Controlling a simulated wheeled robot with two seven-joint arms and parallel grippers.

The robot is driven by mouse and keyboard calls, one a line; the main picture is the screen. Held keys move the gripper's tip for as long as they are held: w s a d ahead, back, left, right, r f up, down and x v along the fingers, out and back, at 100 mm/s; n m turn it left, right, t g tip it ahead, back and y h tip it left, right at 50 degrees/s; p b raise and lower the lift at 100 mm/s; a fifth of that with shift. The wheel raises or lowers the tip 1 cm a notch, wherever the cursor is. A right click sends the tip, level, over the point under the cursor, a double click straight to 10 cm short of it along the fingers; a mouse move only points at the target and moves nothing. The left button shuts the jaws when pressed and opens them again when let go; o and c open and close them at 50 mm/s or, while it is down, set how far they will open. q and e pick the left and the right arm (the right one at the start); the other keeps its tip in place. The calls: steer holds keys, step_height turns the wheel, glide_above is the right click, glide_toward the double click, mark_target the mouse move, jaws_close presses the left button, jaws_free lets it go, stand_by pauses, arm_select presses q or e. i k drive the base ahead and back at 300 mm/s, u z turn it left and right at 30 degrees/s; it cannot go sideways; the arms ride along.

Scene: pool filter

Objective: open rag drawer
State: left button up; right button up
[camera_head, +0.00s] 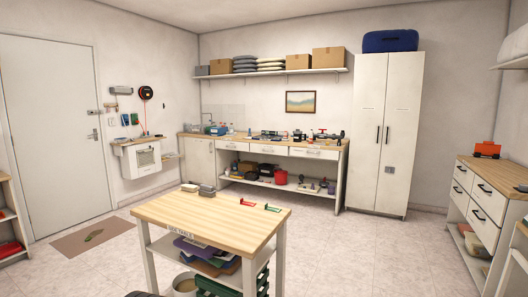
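No drawer carries a label I can read, so I cannot tell which is the rag drawer. The back workbench has a row of white drawers (313,152) under its wooden top, and they look shut. The white cabinet at the right (480,208) has several drawers with dark handles, and they also look shut. No rags can be made out. Neither of my grippers is in view.
A wooden-topped table (213,220) stands close in front, with small blocks, red and green tools, and bins below. A tall white cupboard (383,133) stands at the back right. A mat (92,237) lies by the door. The floor (355,250) between table and right cabinet is clear.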

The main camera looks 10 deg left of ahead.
mark_target(282, 150)
steer(key=z, duration=0.4)
steer(key=i, duration=5.6)
steer(key=u, duration=2)
steer(key=i, duration=3.1)
steer(key=z, duration=1.9)
